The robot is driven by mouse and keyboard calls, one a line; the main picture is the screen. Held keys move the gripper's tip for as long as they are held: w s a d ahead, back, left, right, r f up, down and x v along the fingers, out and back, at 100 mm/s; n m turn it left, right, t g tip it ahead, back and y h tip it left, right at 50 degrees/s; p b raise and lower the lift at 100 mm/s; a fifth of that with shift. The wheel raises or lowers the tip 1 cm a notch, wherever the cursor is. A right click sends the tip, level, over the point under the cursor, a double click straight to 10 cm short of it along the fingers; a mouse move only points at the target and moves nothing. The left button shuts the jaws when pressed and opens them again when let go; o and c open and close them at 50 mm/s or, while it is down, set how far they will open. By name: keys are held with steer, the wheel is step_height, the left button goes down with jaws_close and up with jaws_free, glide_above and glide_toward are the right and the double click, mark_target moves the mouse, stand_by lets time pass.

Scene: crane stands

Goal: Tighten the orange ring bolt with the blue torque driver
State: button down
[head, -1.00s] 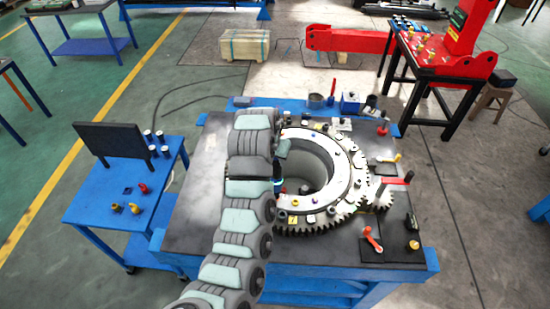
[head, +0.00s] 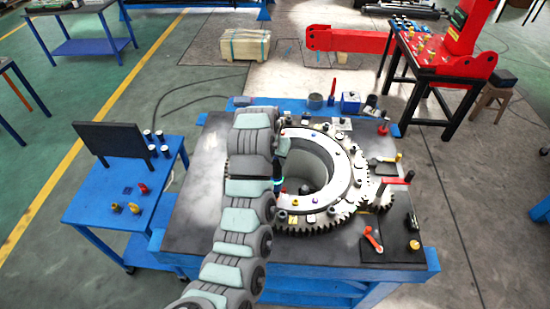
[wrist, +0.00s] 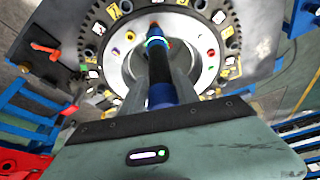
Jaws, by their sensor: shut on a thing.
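My gripper (wrist: 159,62) is shut on the blue torque driver (wrist: 160,94), a dark shaft with a blue collar and a lit ring near its far end. The driver points at the pale face of the gear ring (wrist: 205,57). A bit of orange, apparently the orange ring bolt (wrist: 154,23), shows right at the driver's tip; I cannot tell whether they touch. In the head view my arm covers the gripper and the left part of the gear ring (head: 342,150). A small lit part of the driver (head: 279,184) shows beside the arm.
The gear ring lies on a dark blue-edged bench (head: 190,215). A red-handled crank (head: 396,181) and a red-handled tool (head: 372,239) are at its right. A blue cart (head: 98,210) stands left. Coloured bolts and small blocks dot the ring's face.

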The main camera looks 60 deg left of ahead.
steer(key=shift+f+b, duration=0.4)
steer(key=shift+f, duration=0.4)
stand_by(0.4)
steer(key=shift+f+b, duration=0.15)
steer(key=shift+b, duration=0.85)
stand_by(3.2)
stand_by(0.8)
steer(key=shift+r, duration=2.6)
steer(key=shift+w, duration=0.1)
